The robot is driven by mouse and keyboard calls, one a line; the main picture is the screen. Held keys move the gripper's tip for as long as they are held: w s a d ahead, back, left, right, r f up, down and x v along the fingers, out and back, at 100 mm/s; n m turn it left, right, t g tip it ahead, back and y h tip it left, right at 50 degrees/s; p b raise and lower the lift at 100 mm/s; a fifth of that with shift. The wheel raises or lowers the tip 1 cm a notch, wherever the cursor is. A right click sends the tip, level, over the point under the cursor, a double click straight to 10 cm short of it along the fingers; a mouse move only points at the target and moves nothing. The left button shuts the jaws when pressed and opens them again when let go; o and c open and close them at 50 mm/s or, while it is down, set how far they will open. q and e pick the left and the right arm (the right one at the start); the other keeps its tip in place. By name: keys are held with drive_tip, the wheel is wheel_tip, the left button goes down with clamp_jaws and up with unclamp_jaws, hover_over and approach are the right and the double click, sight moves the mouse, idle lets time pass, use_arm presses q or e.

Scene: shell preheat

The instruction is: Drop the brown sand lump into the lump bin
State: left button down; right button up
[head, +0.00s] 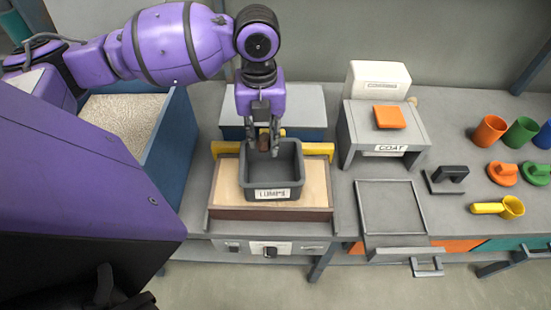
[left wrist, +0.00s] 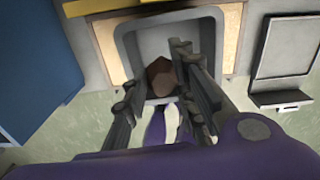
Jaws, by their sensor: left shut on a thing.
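The brown sand lump (head: 264,140) is held between the fingers of my left gripper (head: 263,148), which is shut on it. The lump bin (head: 273,182) is a dark grey open box with a white label on its front wall. The gripper and lump are over the back left part of the bin's opening. In the left wrist view the lump (left wrist: 160,76) shows between the two fingers, with the grey bin (left wrist: 124,42) behind it. The bin floor is partly hidden by the gripper. My right gripper is not in view.
The bin stands on a tan board (head: 227,185) with a yellow bar behind it. A blue box of pale grains (head: 178,135) is at left. The COAT stand (head: 384,132) with an orange block (head: 389,117), a grey tray (head: 391,207) and coloured cups (head: 489,131) are at right.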

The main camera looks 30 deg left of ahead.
use_arm(q)
drive_tip(key=shift+r, duration=0.1)
drive_tip(key=c, duration=1.6)
unclamp_jaws()
drive_tip(key=shift+c, duration=0.2)
drive_tip(key=shift+o, duration=1.3)
wheel_tip(320, 180, up, 12)
